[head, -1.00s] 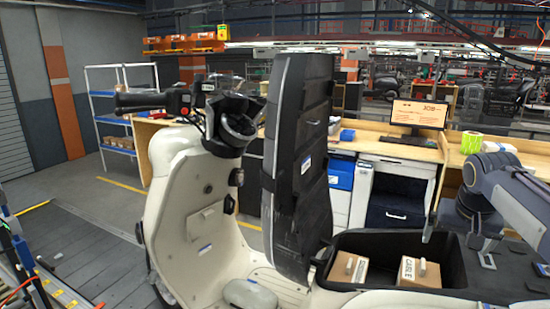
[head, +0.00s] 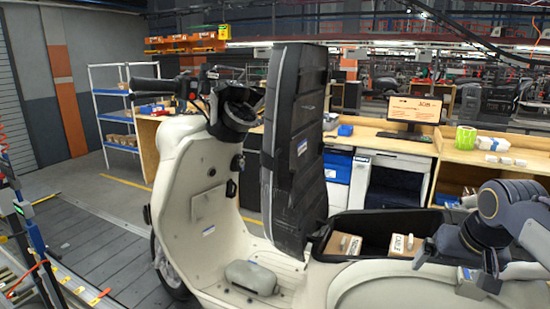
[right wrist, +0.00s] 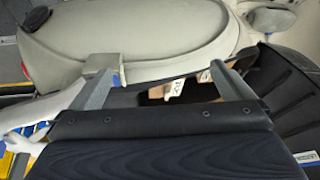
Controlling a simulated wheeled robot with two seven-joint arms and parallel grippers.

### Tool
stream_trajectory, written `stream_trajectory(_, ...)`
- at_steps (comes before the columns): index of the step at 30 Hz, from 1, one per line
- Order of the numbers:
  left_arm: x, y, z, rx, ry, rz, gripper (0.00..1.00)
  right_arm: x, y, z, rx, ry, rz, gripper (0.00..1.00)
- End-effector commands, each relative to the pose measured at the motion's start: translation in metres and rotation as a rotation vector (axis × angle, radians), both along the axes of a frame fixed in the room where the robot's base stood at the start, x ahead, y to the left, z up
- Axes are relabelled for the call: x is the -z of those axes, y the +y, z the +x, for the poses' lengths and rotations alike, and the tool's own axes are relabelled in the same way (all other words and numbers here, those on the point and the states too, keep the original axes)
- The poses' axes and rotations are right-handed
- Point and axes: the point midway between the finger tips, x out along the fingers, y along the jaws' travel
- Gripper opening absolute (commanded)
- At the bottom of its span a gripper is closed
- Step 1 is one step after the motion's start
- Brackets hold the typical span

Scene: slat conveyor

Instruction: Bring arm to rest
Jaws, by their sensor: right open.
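My right arm comes in from the right of the head view. Its gripper (head: 443,270) is open and empty beside the rear of a cream scooter (head: 205,185), close to the edge of the open storage bin (head: 375,221). In the right wrist view the two fingers of the gripper (right wrist: 160,66) stand wide apart, with the scooter's pale body beyond them. I cannot tell whether a finger touches the body. My left gripper is not in view.
The scooter's black seat (head: 298,140) stands upright. Two cartons, a left one (head: 343,243) and a right one (head: 403,245), lie in the bin. Behind are a wooden bench (head: 385,140) with a monitor (head: 414,109) and a blue-shelved rack (head: 118,120). The slat floor (head: 95,240) is clear at left.

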Motion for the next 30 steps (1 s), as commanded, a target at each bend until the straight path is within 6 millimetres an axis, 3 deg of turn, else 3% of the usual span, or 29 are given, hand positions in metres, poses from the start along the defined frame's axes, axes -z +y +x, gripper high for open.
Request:
stream_trajectory(5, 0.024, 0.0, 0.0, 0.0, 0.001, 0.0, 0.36, 0.042, 0.039, -0.049, -0.083, -0.03, 0.061, 1.0)
stream_trajectory(12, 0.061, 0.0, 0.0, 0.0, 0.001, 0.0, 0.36, 0.135, 0.113, -0.141, -0.217, -0.095, 0.188, 1.0)
stream_trajectory(15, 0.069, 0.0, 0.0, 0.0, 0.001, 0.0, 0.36, 0.168, 0.136, -0.168, -0.253, -0.114, 0.231, 1.0)
stream_trajectory(20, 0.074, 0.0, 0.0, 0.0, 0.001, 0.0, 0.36, 0.194, 0.155, -0.188, -0.278, -0.131, 0.265, 1.0)
stream_trajectory(30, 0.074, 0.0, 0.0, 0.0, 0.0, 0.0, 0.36, 0.196, 0.158, -0.191, -0.282, -0.131, 0.27, 1.0)
